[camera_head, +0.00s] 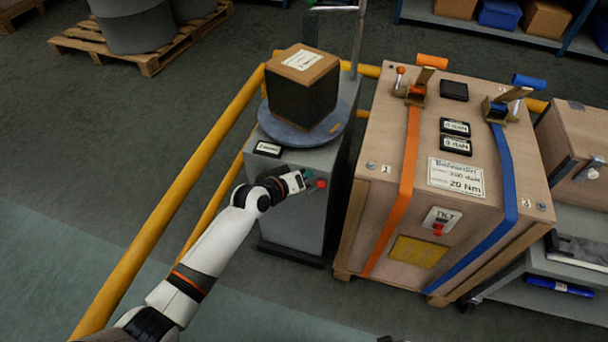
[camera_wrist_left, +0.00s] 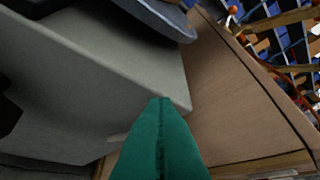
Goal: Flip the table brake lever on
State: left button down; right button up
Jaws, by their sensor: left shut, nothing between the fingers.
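A grey pedestal (camera_head: 291,222) carries a round blue-grey turntable (camera_head: 331,132) with a dark, brown-topped box (camera_head: 302,86) on it. A small red part (camera_head: 321,184), perhaps the brake lever's knob, shows at the pedestal's upper front. I cannot make out its lever or position. My left gripper (camera_head: 308,175) is at the pedestal's front, its teal fingertips just beside the red part; contact cannot be told. In the left wrist view the teal fingers (camera_wrist_left: 162,140) are shut and empty, in front of the grey pedestal (camera_wrist_left: 90,75). The red part does not show there.
A large wooden crate (camera_head: 440,180) with orange and blue straps stands close to the pedestal's right. Yellow rails (camera_head: 180,190) run along the pedestal's left and behind it. A grey bench (camera_head: 560,270) is at far right. Open floor (camera_head: 90,160) lies left.

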pick_arm(q)
jog(key=shift+r, duration=0.1)
pick_arm(e)
jog(key=shift+s+f, duration=0.45)
jog(key=shift+f, duration=0.05)
pick_arm(q)
jog(key=shift+s+a+r, duration=0.1)
jog(key=shift+a, duration=0.05)
jog(key=s+a+p, duration=0.1)
jog(key=s+a, duration=0.7)
jog(key=s, duration=0.1)
jog(key=shift+s+a+r+p, duration=0.2)
jog(key=shift+s+p, duration=0.15)
pick_arm(e)
jog(key=s+f, duration=0.3)
jog(key=s, duration=0.1)
jog(key=shift+s+d, duration=0.1)
jog(key=shift+d, duration=0.3)
